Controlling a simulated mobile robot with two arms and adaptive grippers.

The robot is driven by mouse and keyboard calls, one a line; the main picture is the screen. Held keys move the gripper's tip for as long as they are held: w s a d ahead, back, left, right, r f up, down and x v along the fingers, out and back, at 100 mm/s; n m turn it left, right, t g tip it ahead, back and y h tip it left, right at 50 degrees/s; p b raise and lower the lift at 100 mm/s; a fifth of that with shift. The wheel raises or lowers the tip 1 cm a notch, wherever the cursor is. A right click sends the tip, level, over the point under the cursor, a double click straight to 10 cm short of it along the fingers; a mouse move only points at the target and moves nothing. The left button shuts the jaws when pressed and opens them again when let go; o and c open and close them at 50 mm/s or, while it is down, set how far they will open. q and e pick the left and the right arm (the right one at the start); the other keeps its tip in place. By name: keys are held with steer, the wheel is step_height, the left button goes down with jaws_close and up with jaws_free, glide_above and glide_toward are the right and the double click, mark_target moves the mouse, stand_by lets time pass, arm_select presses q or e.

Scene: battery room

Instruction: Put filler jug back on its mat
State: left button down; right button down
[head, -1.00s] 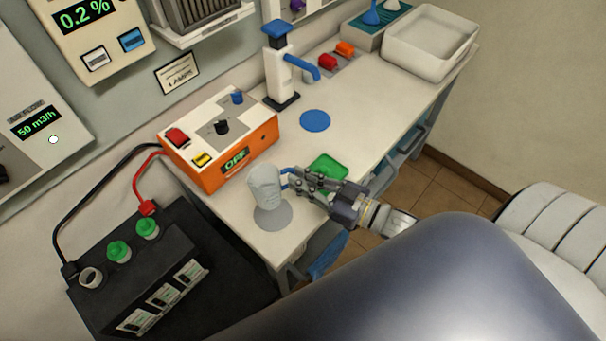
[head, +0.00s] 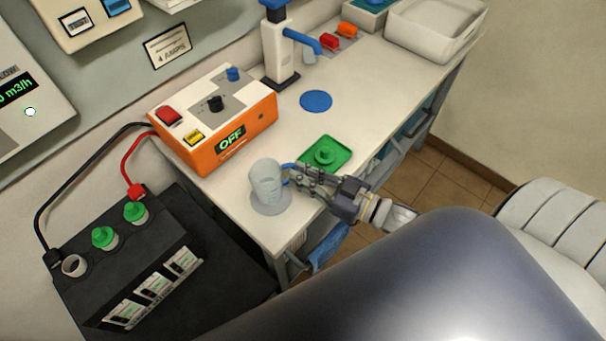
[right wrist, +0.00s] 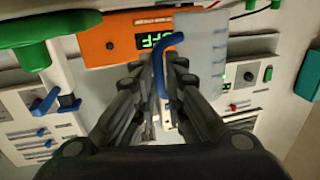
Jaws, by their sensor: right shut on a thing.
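The filler jug (head: 265,178) is a translucent cup with a blue handle, upright at the near end of the bench. Its base is over a grey round mat (head: 271,211), whose rim shows around it; I cannot tell whether it touches the mat. My right gripper (head: 293,176) is shut on the handle from the right. In the right wrist view the fingers close around the blue handle (right wrist: 158,70), with the jug's clear wall (right wrist: 203,60) beside it. My left gripper is not in view.
An orange charger (head: 225,140) reading OFF stands behind the jug. A green tray (head: 340,145) with a green cap lies close to the right. A blue round mat (head: 316,101) is bare farther back. The black battery (head: 165,245) stands at left, one cell uncapped.

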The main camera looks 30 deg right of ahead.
steer(key=shift+f+b, duration=0.3)
steer(key=shift+f, duration=0.15)
stand_by(0.5)
steer(key=c, duration=1.6)
jaws_free()
steer(key=shift+o, duration=0.2)
steer(key=v, duration=1.2)
steer(key=shift+f, duration=0.1)
